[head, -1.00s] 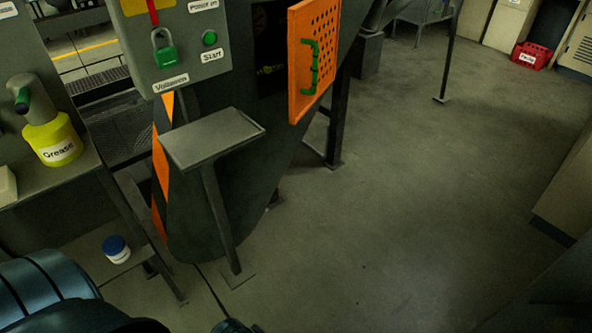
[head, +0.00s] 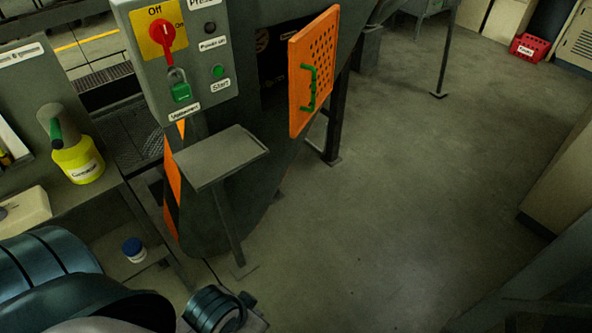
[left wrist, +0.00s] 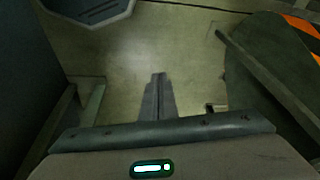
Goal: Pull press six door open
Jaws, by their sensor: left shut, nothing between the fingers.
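The orange perforated door (head: 297,92) with a green handle (head: 308,88) is at the upper middle of the head view. It stands swung out at an angle beside a dark opening (head: 268,65) in the press body. My left gripper (left wrist: 158,78) shows in the left wrist view, its fingers together and empty above bare floor. It is apart from the door, which that view does not show. In the head view my left arm fills the lower left corner, and its fingers cannot be made out. My right gripper is not in view.
A bench with a yellow grease can (head: 78,162) is at left. The floor (head: 400,190) at right is clear.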

